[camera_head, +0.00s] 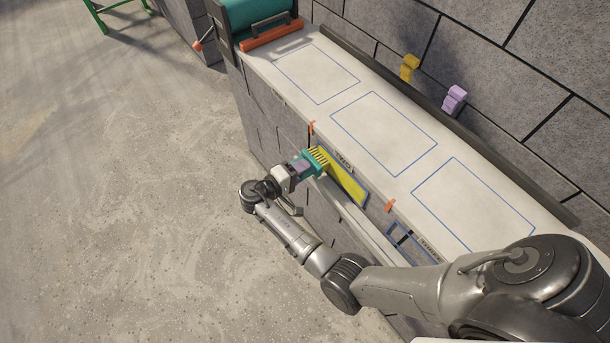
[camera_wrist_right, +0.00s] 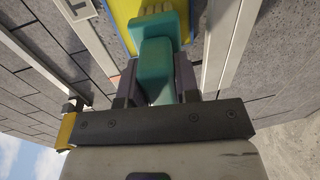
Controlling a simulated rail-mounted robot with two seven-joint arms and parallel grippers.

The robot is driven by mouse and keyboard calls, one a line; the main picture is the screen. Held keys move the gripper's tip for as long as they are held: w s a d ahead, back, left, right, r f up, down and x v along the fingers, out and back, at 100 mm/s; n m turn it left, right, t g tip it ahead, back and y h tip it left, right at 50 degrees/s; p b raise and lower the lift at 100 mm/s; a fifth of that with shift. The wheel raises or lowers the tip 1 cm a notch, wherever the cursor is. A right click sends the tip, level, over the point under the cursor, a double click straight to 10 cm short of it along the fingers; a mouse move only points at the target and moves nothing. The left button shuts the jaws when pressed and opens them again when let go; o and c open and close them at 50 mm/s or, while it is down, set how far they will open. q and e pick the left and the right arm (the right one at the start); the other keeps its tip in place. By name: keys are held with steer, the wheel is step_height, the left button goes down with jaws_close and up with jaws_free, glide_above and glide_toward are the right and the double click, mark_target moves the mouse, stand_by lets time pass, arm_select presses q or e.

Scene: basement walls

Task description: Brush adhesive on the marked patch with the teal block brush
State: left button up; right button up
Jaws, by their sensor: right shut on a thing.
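The teal block brush (camera_head: 314,163) with yellow bristles is held by my right gripper (camera_head: 299,171) at the wall face below the white ledge. In the right wrist view the gripper (camera_wrist_right: 155,88) is shut on the teal handle (camera_wrist_right: 155,65). The brush's bristles (camera_wrist_right: 155,8) point at a yellow area (camera_wrist_right: 120,12). In the head view this yellow patch (camera_head: 346,185) fills a labelled frame on the wall, and the brush is at its upper left end. I cannot tell whether the bristles touch it. My left gripper is not in view.
The white ledge (camera_head: 330,112) carries several blue outlined rectangles. A second blue-framed patch (camera_head: 403,238) is lower right on the wall face. A teal roll (camera_head: 257,12) stands at the ledge's far end. Yellow (camera_head: 410,68) and lilac (camera_head: 454,100) blocks are at the back. The floor at left is open.

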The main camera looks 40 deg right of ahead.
mark_target(318, 174)
steer(key=shift+r, duration=0.15)
steer(key=shift+s+r+p, duration=0.1)
steer(key=shift+s+p, duration=0.6)
steer(key=shift+p, duration=0.25)
steer(key=shift+s+a+f+p, duration=0.1)
steer(key=shift+s+p, duration=0.3)
steer(key=shift+s, duration=0.2)
steer(key=shift+s+a+f+p, duration=0.1)
steer(key=shift+s+p, duration=0.3)
steer(key=shift+s, duration=0.15)
steer(key=shift+s+a+p, duration=0.15)
steer(key=shift+s+p, duration=0.6)
steer(key=shift+s, duration=0.3)
steer(key=shift+s+a+p, duration=0.15)
steer(key=shift+s+p, duration=0.55)
steer(key=shift+s, duration=0.35)
steer(key=shift+s, duration=0.2)
steer(key=shift+s+a+p, duration=0.2)
steer(key=shift+s+p, duration=0.5)
steer(key=shift+s, duration=0.3)
steer(key=shift+s+a+p, duration=0.15)
steer(key=shift+s+p, duration=0.5)
steer(key=shift+s, duration=0.35)
